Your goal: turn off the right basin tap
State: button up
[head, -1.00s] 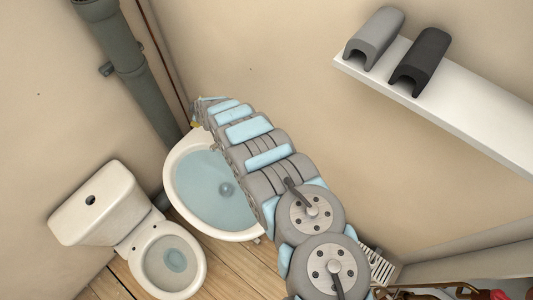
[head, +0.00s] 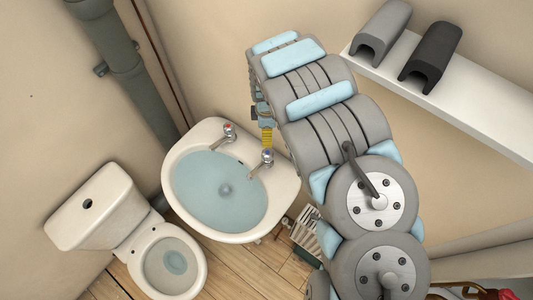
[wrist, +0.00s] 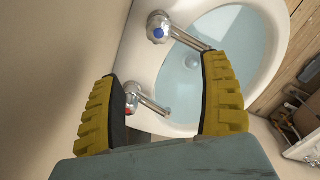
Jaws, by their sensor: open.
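My gripper (wrist: 163,68) is open and empty, with yellow ribbed fingers. In the head view my gripper (head: 266,140) is just behind and above the right tap; I cannot tell if it touches. I cannot make out a water stream.
The white basin (head: 284,193) holds pale blue water. A toilet (head: 165,262) stands to its left, with a grey pipe (head: 140,75) behind. A white shelf (head: 470,108) with two grey channel pieces is on the right wall. A slatted white object (head: 305,232) lies right of the basin.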

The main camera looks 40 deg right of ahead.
send_over(266, 152)
jog(key=shift+f, duration=3.5)
jog(key=shift+s+f, duration=0.1)
jog(key=shift+f, duration=3.45)
jog(key=shift+a+f, duration=0.1)
jog(key=shift+f, duration=1.3)
